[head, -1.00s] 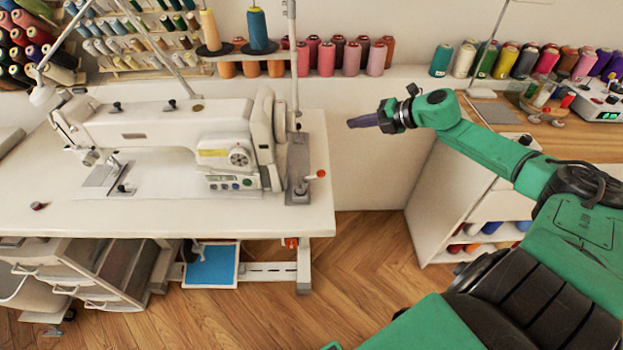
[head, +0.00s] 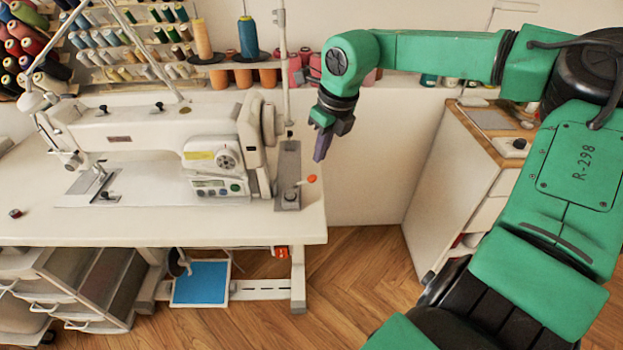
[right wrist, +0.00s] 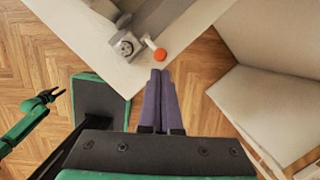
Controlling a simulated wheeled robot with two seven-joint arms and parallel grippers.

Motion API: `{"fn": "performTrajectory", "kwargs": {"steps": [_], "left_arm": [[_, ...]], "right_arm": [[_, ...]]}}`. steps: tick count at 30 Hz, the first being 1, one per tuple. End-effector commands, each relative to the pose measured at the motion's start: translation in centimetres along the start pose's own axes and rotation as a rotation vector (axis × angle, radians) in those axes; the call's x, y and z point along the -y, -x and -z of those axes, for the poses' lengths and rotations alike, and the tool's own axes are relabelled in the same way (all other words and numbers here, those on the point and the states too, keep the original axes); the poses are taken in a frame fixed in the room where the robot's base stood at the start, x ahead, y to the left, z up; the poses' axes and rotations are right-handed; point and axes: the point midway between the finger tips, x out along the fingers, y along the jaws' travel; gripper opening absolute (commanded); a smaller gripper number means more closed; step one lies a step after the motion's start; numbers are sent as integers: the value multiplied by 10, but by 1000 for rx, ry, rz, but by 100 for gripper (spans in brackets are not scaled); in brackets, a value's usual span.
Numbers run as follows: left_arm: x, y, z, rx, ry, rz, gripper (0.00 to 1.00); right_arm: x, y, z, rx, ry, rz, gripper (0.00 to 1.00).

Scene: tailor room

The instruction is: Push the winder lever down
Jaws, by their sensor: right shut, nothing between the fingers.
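The winder lever (head: 311,179) is a short arm with an orange-red tip, tilted up and to the right from the small winder (head: 291,198) at the right end of the sewing table. In the right wrist view its orange tip (right wrist: 160,54) lies just beyond my fingertips, left of the table corner's far edge. My right gripper (head: 319,158) is shut and empty, its purple fingers pointing down, above and slightly right of the lever. Its fingers (right wrist: 160,73) appear apart from the tip. My left gripper (right wrist: 54,96) shows at the left of the wrist view, fingers spread, over the floor.
The white sewing table (head: 250,228) carries a sewing machine (head: 160,135) left of the winder. A thread stand pole (head: 284,70) rises behind the winder. A white cabinet (head: 445,185) stands to the right, with open floor between it and the table.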

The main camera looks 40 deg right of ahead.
Motion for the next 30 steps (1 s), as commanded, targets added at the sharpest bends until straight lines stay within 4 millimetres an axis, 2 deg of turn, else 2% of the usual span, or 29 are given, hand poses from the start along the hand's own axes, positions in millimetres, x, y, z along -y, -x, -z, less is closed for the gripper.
{"fn": "performTrajectory", "kwargs": {"steps": [1,8,12,18,26,30], "left_arm": [[0,-9,-1,0,0,0,50],[0,-33,-3,-1,0,0,50],[1,-34,18,-7,9,2,50],[0,-33,27,-5,15,1,50],[0,-32,28,-4,14,0,50],[0,-41,27,-4,14,0,50]], "right_arm": [[0,-11,2,-2,0,0,0],[0,-47,2,-2,-1,0,0],[0,-57,1,-1,0,0,0],[0,-62,0,1,0,0,0],[0,-62,0,1,0,-1,0],[0,-72,3,0,0,-1,0]]}}
